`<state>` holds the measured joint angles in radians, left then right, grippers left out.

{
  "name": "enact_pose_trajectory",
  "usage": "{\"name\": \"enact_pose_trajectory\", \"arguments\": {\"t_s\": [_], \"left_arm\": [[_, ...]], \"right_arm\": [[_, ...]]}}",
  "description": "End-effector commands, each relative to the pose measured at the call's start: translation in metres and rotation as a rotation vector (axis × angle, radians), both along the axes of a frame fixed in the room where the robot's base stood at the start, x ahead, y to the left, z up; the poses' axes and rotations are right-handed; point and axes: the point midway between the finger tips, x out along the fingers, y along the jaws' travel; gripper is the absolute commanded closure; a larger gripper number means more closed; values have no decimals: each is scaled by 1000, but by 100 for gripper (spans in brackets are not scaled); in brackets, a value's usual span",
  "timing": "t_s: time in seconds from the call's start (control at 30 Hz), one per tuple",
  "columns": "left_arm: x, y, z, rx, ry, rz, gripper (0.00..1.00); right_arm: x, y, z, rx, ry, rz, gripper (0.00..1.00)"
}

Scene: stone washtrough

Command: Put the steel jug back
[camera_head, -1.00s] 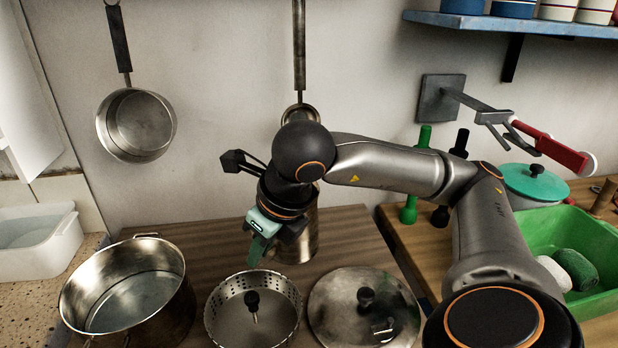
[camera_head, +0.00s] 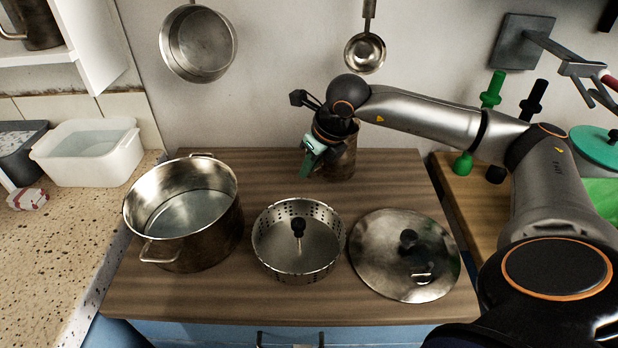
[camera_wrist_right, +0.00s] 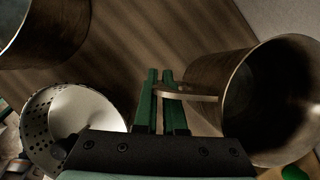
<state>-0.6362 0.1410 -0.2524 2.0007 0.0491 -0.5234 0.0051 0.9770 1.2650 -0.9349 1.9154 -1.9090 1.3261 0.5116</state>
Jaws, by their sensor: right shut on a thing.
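The steel jug (camera_head: 341,163) is at the back of the wooden worktop, partly hidden behind my right gripper (camera_head: 308,166). In the right wrist view the jug (camera_wrist_right: 240,95) is at the right, its open mouth facing right. The green fingers of my right gripper (camera_wrist_right: 164,92) are shut on the jug's handle (camera_wrist_right: 190,92). The jug looks upright in the head view; I cannot tell whether its base touches the worktop. My left gripper is not in view.
A large pot (camera_head: 222,228), a perforated steamer insert (camera_head: 318,262) and a lid (camera_head: 375,268) stand on the worktop (camera_head: 300,310). A pan and ladle hang behind. A steel vessel (camera_head: 40,28) stands in the white cabinet (camera_head: 90,40) at upper left.

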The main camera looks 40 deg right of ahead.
Motion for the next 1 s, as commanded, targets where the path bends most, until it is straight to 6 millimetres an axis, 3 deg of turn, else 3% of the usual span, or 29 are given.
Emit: {"name": "enact_pose_trajectory", "arguments": {"t_s": [0.3,0.73,0.77,1.0], "left_arm": [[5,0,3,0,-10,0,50],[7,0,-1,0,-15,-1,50],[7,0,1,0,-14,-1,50],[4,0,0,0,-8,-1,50]], "right_arm": [[7,-5,-36,-1,-4,-1,100],[7,-4,-43,-1,-4,0,100],[6,-4,-43,0,0,0,89],[6,-4,-42,0,0,0,63]]}}
